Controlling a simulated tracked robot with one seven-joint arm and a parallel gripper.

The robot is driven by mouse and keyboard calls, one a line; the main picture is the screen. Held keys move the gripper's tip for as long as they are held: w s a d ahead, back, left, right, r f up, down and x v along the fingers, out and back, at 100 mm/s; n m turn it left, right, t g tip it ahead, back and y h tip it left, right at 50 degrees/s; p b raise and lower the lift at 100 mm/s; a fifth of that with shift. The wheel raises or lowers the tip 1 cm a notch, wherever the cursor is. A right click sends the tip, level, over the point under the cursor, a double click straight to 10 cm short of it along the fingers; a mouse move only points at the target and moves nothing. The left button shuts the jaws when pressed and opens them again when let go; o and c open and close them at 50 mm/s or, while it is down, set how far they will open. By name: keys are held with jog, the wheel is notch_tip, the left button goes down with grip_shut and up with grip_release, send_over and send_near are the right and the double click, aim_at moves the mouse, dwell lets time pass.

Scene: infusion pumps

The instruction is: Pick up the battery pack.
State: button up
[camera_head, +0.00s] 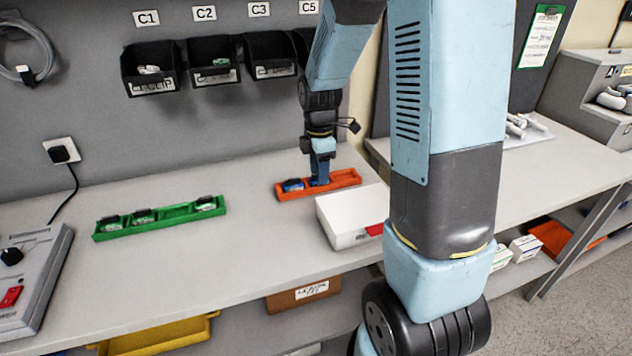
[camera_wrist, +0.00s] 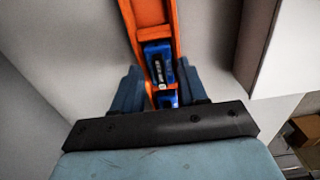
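A blue battery pack with a black and white top (camera_head: 292,185) sits in the orange tray (camera_head: 347,181) on the bench. In the wrist view a blue pack (camera_wrist: 158,66) shows in the orange tray (camera_wrist: 147,14), beyond my fingertips. A second blue piece (camera_wrist: 170,98) shows between my fingers, largely hidden by my gripper body. My gripper (camera_head: 320,181) points down at the middle of the tray, right of the visible pack. In the wrist view my gripper (camera_wrist: 162,88) is open, its fingers on either side of the tray. I cannot tell whether they touch anything.
A white box (camera_head: 342,222) stands close in front of the orange tray. A green tray (camera_head: 175,214) with several dark-topped items lies to the left. Black bins (camera_head: 213,62) hang on the wall behind. A grey device (camera_head: 32,280) stands at far left. Bench between trays is clear.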

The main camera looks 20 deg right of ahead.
grip_shut()
jog(key=shift+r, duration=0.5)
notch_tip(320, 180, up, 3)
jog(key=shift+a+f, duration=0.1)
jog(key=shift+f, duration=0.1)
jog(key=s+a+r, duration=0.9)
jog(key=s, duration=0.1)
jog(key=shift+s+r, duration=0.2)
jog(key=shift+s, duration=0.1)
